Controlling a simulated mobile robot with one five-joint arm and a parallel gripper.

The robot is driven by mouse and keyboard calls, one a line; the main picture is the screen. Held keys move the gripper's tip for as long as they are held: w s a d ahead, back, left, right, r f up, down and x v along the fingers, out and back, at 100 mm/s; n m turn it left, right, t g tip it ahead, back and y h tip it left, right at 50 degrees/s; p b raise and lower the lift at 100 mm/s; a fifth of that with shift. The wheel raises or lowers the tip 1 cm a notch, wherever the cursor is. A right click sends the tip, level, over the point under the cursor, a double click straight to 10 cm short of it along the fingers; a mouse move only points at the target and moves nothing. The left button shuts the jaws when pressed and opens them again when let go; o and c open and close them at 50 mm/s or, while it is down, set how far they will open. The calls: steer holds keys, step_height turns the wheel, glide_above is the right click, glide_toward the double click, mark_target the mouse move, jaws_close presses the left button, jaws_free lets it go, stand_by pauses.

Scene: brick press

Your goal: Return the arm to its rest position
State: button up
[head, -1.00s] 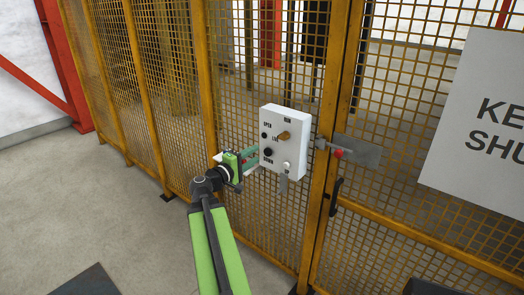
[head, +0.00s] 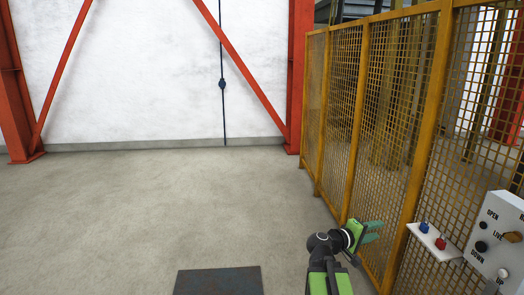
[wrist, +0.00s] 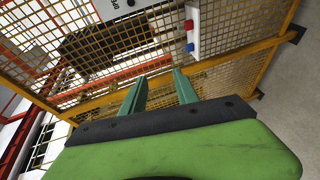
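My green arm reaches up from the bottom of the head view. My gripper (head: 374,231) points right, in front of the yellow mesh fence and left of the control box. In the wrist view its two green fingers (wrist: 159,78) stand apart with nothing between them. The white control box (head: 497,243) hangs on the fence at the right edge of the head view, partly cut off. It carries labelled knobs and buttons.
A small white shelf (head: 433,243) with a blue and a red piece juts from the yellow fence (head: 357,120) beside the box. A dark plate (head: 218,281) lies on the floor. Open concrete floor (head: 150,210) spreads left, up to a white wall with red steel posts.

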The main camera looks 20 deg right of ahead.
steer(key=w+a+f+y, duration=0.3)
steer(key=a+f, duration=0.2)
steer(key=a, duration=0.4)
steer(key=w+a+f+t+y, duration=0.15)
steer(key=a+f, duration=0.25)
steer(key=a, duration=0.5)
steer(key=w+a+f+y, duration=0.3)
steer(key=a+f+y, duration=0.15)
steer(key=a, duration=0.35)
steer(key=s+a+f+g+y, duration=0.1)
steer(key=s+a+f+y, duration=0.2)
steer(key=a, duration=0.6)
steer(key=s+a+f+g+y, duration=0.2)
steer(key=a+f+y, duration=0.1)
steer(key=a, duration=0.7)
steer(key=shift+s+a+f+y, duration=0.25)
steer(key=shift+s+y, duration=0.15)
steer(key=shift+y, duration=0.2)
